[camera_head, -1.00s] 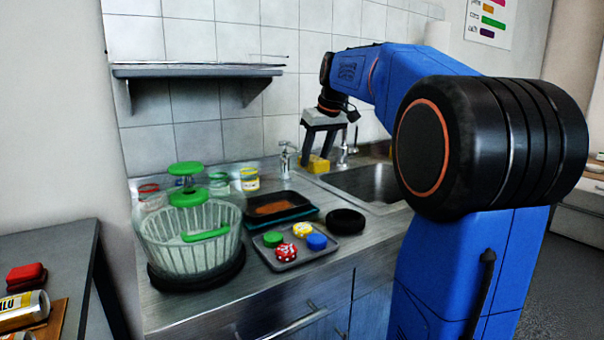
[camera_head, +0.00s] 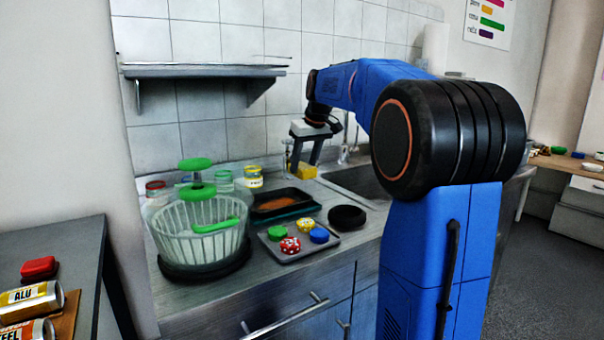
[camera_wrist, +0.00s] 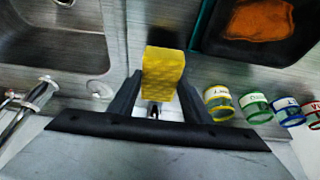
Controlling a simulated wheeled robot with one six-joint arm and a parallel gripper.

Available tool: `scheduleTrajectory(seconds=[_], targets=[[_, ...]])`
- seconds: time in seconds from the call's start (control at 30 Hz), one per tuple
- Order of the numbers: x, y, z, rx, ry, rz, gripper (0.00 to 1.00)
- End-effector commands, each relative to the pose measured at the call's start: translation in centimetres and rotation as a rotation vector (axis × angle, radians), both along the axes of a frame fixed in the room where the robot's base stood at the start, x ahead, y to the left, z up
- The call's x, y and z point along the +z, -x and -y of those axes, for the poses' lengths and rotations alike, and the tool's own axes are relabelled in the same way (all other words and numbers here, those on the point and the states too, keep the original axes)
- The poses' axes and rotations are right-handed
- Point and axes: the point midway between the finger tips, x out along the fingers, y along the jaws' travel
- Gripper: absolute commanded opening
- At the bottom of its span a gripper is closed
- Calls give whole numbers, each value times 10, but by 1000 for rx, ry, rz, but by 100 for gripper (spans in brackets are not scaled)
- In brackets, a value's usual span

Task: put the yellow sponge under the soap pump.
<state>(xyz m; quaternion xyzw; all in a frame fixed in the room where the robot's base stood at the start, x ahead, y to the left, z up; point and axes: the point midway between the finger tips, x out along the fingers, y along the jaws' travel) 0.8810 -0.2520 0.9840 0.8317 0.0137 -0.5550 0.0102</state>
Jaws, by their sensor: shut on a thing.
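The yellow sponge (camera_head: 303,172) is held between the fingers of my gripper (camera_head: 304,162), near the back wall at the left end of the sink. In the wrist view the sponge (camera_wrist: 163,68) sits between the two dark fingers of my gripper (camera_wrist: 160,82). In the head view a slim, pale upright fitting (camera_head: 288,152), probably the soap pump, stands just left of my gripper and is partly hidden by it. I cannot tell whether the sponge touches the counter.
A yellow-lidded jar (camera_head: 252,178) and other jars stand left of my gripper. A black tray with orange-brown contents (camera_head: 285,202) lies in front. The sink (camera_head: 358,180) and tap (camera_wrist: 32,100) are on the other side. A wall shelf (camera_head: 205,70) hangs above left.

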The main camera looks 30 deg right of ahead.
Motion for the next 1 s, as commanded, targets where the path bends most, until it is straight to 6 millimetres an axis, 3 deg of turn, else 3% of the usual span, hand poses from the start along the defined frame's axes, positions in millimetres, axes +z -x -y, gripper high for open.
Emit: scheduleTrajectory(seconds=[0.23,0.7,0.73,0.8,1.0], targets=[[-31,-2,0,-1,-1,-1,23],[-37,-4,0,-1,0,0,23],[-38,-4,0,-1,0,0,47],[-37,-4,0,0,0,0,63],[-37,-4,0,0,0,0,63]])
